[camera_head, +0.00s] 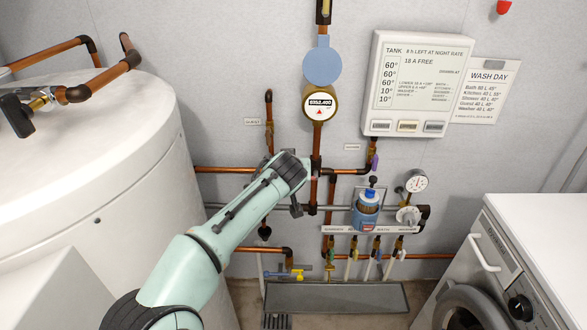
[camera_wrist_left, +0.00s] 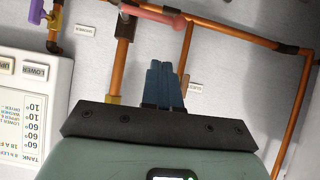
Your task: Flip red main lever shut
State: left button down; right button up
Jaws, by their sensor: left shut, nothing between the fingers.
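The red lever (camera_wrist_left: 150,12) shows at the top of the left wrist view, lying across in front of a copper pipe. My left gripper (camera_wrist_left: 164,66) is shut and empty, its blue-grey fingers together just below the lever in that picture. Whether they touch it I cannot tell. In the head view my left arm comes in from the lower left, and the dark wrist end of my left gripper (camera_head: 296,174) is in front of the wall pipes. It hides the red lever there. My right gripper is in neither view.
A round meter (camera_head: 320,104) sits on the vertical pipe above my gripper. A tank control panel (camera_head: 420,85) is on the wall. A blue bottle (camera_head: 367,208) stands right of the gripper. A white tank (camera_head: 90,160) is left, a washing machine (camera_head: 530,235) lower right.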

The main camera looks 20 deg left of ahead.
pick_arm(q)
jog(key=shift+v, duration=2.3)
jog(key=shift+d, duration=0.1)
